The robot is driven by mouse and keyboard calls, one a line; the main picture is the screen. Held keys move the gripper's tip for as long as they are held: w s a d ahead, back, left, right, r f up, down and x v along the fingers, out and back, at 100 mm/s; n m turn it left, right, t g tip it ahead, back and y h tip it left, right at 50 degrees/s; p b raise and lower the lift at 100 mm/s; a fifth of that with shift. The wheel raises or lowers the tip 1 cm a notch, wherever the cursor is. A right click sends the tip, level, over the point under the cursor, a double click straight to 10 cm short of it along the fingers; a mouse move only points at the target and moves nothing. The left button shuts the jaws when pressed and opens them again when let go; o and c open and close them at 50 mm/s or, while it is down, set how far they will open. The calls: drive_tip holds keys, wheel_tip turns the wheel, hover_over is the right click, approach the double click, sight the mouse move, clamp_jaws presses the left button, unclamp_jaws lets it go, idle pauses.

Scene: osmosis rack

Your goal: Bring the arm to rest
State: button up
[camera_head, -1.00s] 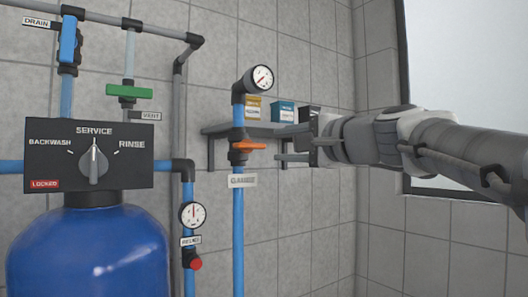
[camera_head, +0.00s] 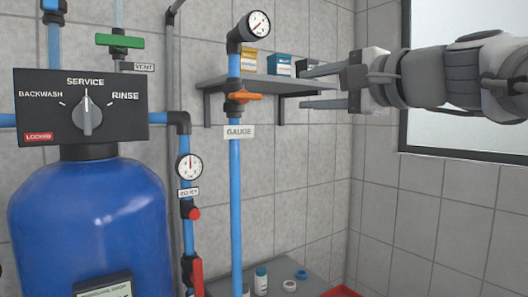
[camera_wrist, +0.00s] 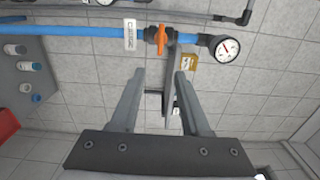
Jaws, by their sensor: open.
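My gripper (camera_head: 322,87) is in the upper right of the head view, on my arm reaching in from the right edge. Its two fingers point left toward the wall shelf and the blue gauge pipe. The fingers are apart with nothing between them. In the wrist view, the gripper (camera_wrist: 160,75) also shows its two fingers spread and empty. The orange valve handle (camera_head: 243,97) on the gauge pipe lies left of the fingertips, with a clear gap in the picture. It also shows in the wrist view (camera_wrist: 162,40), beyond the fingertips.
A grey wall shelf (camera_head: 225,84) holds small boxes near the fingers. A blue tank (camera_head: 90,225) with a black selector panel (camera_head: 120,105) stands at left. A low grey table (camera_head: 262,262) holds small bottles, beside a red tray (camera_head: 342,292). The right wall below the window is clear.

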drive_tip(key=s+d+f+n+g+h, duration=0.1)
drive_tip(key=s+f+n+g+h, duration=0.2)
drive_tip(key=f, duration=1)
drive_tip(key=s+d+f+n+g+h+p, duration=0.1)
drive_tip(key=s+d+f+n+g+h, duration=0.1)
drive_tip(key=s+f, duration=0.7)
drive_tip(key=s+d+f+n+g+h, duration=0.2)
drive_tip(key=s+f+n+g+h, duration=0.2)
drive_tip(key=f, duration=1.3)
drive_tip(key=shift+s+d+f+n+h+p, duration=0.2)
drive_tip(key=shift+s+n+h+p, duration=0.25)
drive_tip(key=shift+s+n, duration=0.75)
